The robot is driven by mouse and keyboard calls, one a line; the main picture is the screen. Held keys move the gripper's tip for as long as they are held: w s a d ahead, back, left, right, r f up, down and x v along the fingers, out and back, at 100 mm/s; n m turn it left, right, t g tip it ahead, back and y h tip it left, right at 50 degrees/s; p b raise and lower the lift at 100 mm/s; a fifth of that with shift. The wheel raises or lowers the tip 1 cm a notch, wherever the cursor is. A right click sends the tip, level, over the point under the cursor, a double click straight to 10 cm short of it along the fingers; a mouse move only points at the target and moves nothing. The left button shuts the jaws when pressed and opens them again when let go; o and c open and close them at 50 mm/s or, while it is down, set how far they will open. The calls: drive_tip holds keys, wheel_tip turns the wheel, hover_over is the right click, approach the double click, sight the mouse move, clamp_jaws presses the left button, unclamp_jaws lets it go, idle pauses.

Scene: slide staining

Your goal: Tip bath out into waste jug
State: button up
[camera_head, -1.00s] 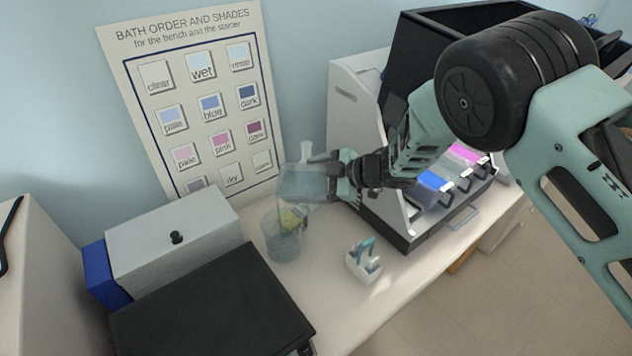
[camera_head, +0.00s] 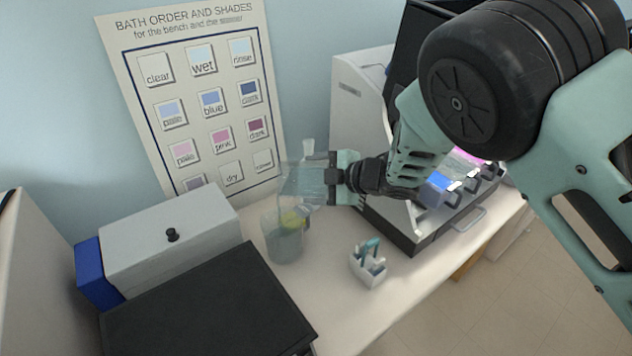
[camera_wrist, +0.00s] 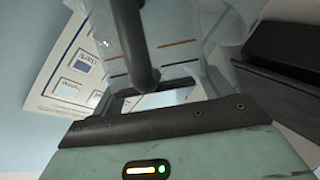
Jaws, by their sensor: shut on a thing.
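My gripper (camera_head: 333,180) is shut on the clear bath (camera_head: 297,184) and holds it above the bench. The bath is see-through and looks tilted, with its lower part at the mouth of the waste jug (camera_head: 285,243). The jug is a clear beaker-like vessel with a yellow patch and bluish-grey liquid inside; it stands upright on the bench. Whether bath and jug touch, and how much liquid is left in the bath, I cannot tell. In the wrist view the bath's clear wall (camera_wrist: 178,48) with orange and dark lines fills the space beyond my gripper.
A small white holder (camera_head: 368,267) with teal-topped items stands right of the jug. The stainer (camera_head: 425,222) with blue and pink baths is behind my arm. A grey box (camera_head: 170,245) and black case (camera_head: 210,310) stand left. A bath-order chart (camera_head: 195,90) is on the wall.

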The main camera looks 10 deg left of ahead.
drive_tip(key=shift+s+a+f+n+t+b, duration=0.15)
drive_tip(key=shift+s+f+n+t+b, duration=0.55)
drive_tip(key=shift+b, duration=1.25)
drive_tip(key=shift+s+a+f+n+t+b, duration=0.1)
drive_tip(key=shift+s+f+n+t+b, duration=0.35)
drive_tip(key=shift+b, duration=1.5)
drive_tip(key=shift+s+f+n+t+b, duration=0.1)
drive_tip(key=shift+s+n+t+b, duration=0.4)
drive_tip(key=shift+b, duration=1.45)
drive_tip(key=shift+w+r, duration=0.1)
drive_tip(key=shift+w, duration=0.2)
drive_tip(key=shift+w+r+p, duration=0.1)
drive_tip(key=shift+r+p, duration=0.2)
drive_tip(key=shift+p, duration=0.3)
drive_tip(key=shift+w+r+g+p, duration=0.15)
drive_tip(key=shift+g+p, duration=0.2)
drive_tip(key=shift+p, duration=0.15)
